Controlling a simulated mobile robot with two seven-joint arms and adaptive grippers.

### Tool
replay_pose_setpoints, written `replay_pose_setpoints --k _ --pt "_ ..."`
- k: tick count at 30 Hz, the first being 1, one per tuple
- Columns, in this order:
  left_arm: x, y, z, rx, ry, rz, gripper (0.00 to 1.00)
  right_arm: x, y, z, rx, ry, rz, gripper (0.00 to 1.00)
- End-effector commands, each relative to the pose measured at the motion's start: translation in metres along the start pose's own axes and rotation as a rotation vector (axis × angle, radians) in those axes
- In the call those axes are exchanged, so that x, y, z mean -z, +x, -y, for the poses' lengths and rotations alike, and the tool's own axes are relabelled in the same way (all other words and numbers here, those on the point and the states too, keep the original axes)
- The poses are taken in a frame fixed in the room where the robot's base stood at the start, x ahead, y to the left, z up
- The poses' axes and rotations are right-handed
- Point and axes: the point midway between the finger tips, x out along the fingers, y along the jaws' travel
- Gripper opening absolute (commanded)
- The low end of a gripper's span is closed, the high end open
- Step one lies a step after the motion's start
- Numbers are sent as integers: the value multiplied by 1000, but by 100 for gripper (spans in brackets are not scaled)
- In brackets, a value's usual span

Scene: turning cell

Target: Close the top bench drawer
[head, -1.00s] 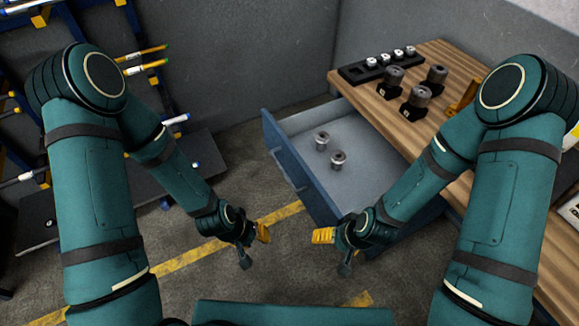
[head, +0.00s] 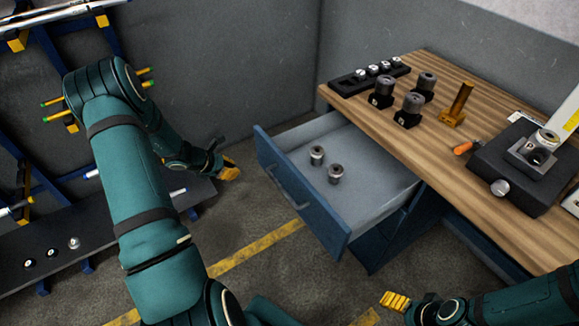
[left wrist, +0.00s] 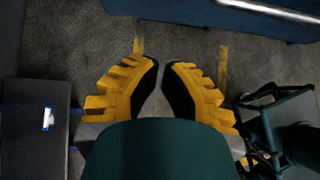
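The top bench drawer (head: 300,193) is blue with a grey inside and stands pulled out from the wooden bench. Its bar handle (head: 290,188) is on the front face. The blue front and the handle (left wrist: 268,11) also show at the top of the left wrist view. My left gripper (head: 229,172) is left of the drawer front and apart from it. In the left wrist view its yellow fingertips (left wrist: 161,65) nearly meet, with nothing between them. My right gripper (head: 396,302) is low at the right, in front of the bench, its fingers seen edge-on.
Two metal parts (head: 326,165) stand inside the drawer. The bench top (head: 440,120) carries several toolholders, a black rack (head: 367,78), an orange-handled tool (head: 466,147) and a dark fixture (head: 520,165). A blue rack with a dark shelf (head: 105,235) is at left. Floor before the drawer is clear.

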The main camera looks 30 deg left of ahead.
Motion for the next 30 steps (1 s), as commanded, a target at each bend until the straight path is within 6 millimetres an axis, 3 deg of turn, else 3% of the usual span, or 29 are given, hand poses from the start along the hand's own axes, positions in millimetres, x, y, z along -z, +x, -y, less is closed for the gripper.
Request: replay_pose_setpoints --k 3,7,22,30 --pt "2 -7 -13 -32 -45 27 0 0 1 0 1 -1 1 78" --pt "2 2 -14 -33 -50 31 0 -1 3 -1 1 -2 2 78" --pt "0 96 -15 -29 -46 29 0 -2 18 -6 1 -3 3 78" --pt "-26 115 -18 -31 -44 28 0 -2 19 -7 1 -3 2 78"
